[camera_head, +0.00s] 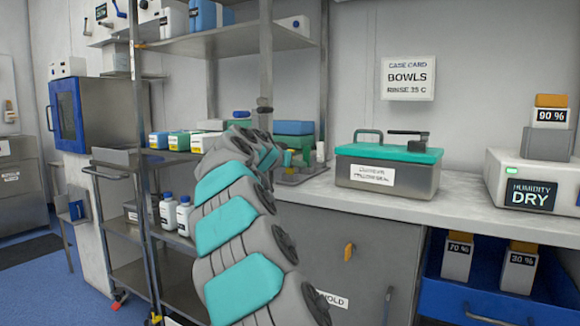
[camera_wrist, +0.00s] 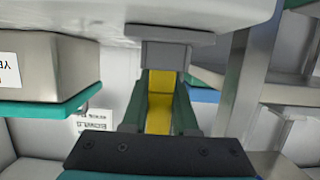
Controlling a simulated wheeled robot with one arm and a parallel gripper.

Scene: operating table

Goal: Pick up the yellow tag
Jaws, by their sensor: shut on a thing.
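The yellow tag (camera_wrist: 160,112) shows in the wrist view between the two dark green fingers of my gripper (camera_wrist: 163,80). My gripper is shut on it. A grey block (camera_wrist: 166,55) sits just beyond the fingertips against the pale counter surface; I cannot tell whether the tag touches it.
On the counter (camera_head: 455,217) stand a steel box with a teal lid (camera_head: 388,178) and a humidity unit (camera_head: 530,190). A shelf rack with bottles (camera_head: 168,212) is at left. A blue bin (camera_head: 490,295) holds blocks labelled 70 % and 30 %. A sign (camera_head: 408,78) hangs above.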

